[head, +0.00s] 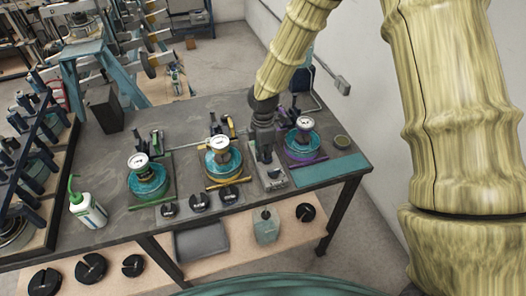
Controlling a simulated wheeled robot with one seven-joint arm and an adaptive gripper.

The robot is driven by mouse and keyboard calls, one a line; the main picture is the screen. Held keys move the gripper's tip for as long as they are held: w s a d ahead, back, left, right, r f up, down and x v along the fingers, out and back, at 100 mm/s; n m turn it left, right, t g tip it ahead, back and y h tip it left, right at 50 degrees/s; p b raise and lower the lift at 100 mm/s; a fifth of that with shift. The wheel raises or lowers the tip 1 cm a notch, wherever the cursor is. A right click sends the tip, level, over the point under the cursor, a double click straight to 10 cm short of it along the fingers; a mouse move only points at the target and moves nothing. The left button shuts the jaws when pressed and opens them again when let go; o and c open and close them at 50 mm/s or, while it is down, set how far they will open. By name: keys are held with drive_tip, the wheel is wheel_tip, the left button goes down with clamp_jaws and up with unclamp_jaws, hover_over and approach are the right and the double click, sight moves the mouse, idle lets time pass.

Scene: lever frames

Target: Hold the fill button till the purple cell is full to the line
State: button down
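The purple cell (304,155) stands at the right part of the bench, a round teal-topped vessel with a purple base ring and a white dial gauge (305,123) on top. Its fill line and level are too small to read. My gripper (266,157) points down just left of the purple cell, over a small grey block (273,180) on the bench. I cannot tell whether it touches that block, or whether its fingers are open or shut. No fill button can be made out clearly; the gripper may hide it.
A yellow-ringed cell (222,166) and a green-ringed cell (147,184) stand to the left, with similar gauges. Dark slotted weights (199,201) lie in front. A white squeeze bottle (88,209) stands at the bench's left.

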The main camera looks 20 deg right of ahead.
wheel_tip(320, 180, up, 4)
drive_tip(key=shift+f+p, duration=0.25)
drive_tip(key=shift+p, duration=0.55)
drive_tip(key=shift+w+r+b, duration=0.1)
drive_tip(key=shift+r+b, duration=0.1)
drive_tip(key=shift+b, duration=0.25)
wheel_tip(320, 180, up, 9)
drive_tip(key=b, duration=0.3)
drive_tip(key=shift+r, duration=0.15)
drive_tip(key=shift+d, duration=0.1)
